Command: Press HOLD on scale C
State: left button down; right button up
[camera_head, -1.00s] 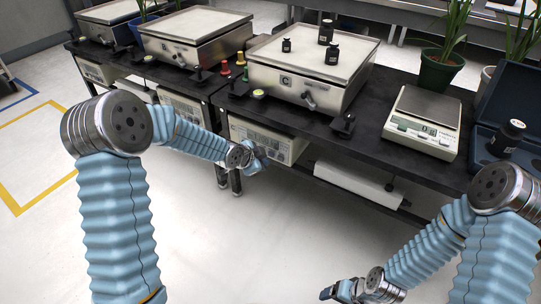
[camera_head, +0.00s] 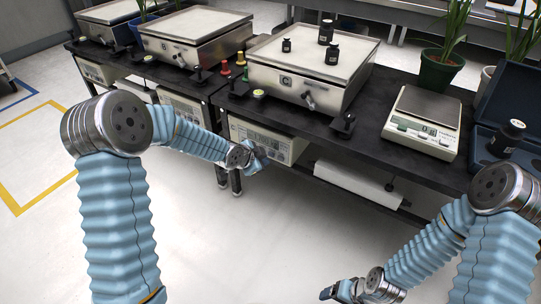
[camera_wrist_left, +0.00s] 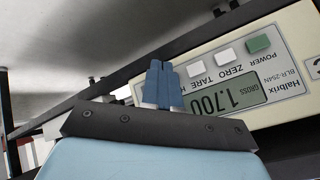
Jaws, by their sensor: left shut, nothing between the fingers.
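Scale C (camera_head: 300,85) stands on the black bench, with several small black weights on its pan. Its control panel (camera_head: 285,150) hangs below the bench edge. In the left wrist view the panel (camera_wrist_left: 292,50) is upside down; its display (camera_wrist_left: 230,98) reads 1.700 GROSS. The green POWER (camera_wrist_left: 258,43), white ZERO (camera_wrist_left: 226,55) and white TARE (camera_wrist_left: 195,69) buttons show. My left gripper (camera_head: 259,160) is shut and empty at the panel; its fingertips (camera_wrist_left: 162,68) cover the spot beside TARE, where a label starting with H shows. I cannot tell whether they touch. My right gripper (camera_head: 328,293) is low at the bottom, its jaws unclear.
A small white balance (camera_head: 424,122), a potted plant (camera_head: 440,68) and an open dark case (camera_head: 480,145) are on the right. Coloured pieces (camera_head: 240,60) stand left of scale C. Another scale (camera_head: 195,38) is further left. The floor in front is clear.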

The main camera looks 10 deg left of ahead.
pick_arm(q)
jog(key=shift+w+d, duration=0.1)
jog(key=shift+w, duration=0.05)
jog(key=shift+w+d, duration=0.1)
jog(key=shift+w, duration=0.15)
jog(key=shift+w+d, duration=0.1)
jog(key=shift+w, duration=0.3)
dwell(0.8)
jog(key=shift+s, duration=0.15)
jog(key=shift+s+a+b, duration=0.25)
jog(key=shift+s+b, duration=0.2)
jog(key=shift+s, duration=0.2)
jog(key=shift+s+a+b, duration=0.2)
jog(key=shift+s+a, duration=0.1)
jog(key=shift+s, duration=0.5)
jog(key=shift+s+a+b, duration=0.15)
jog(key=shift+s+a, duration=0.15)
jog(key=shift+s, duration=0.45)
jog(key=shift+s+a+b, duration=0.2)
jog(key=shift+s+a, duration=0.1)
jog(key=shift+s, duration=0.5)
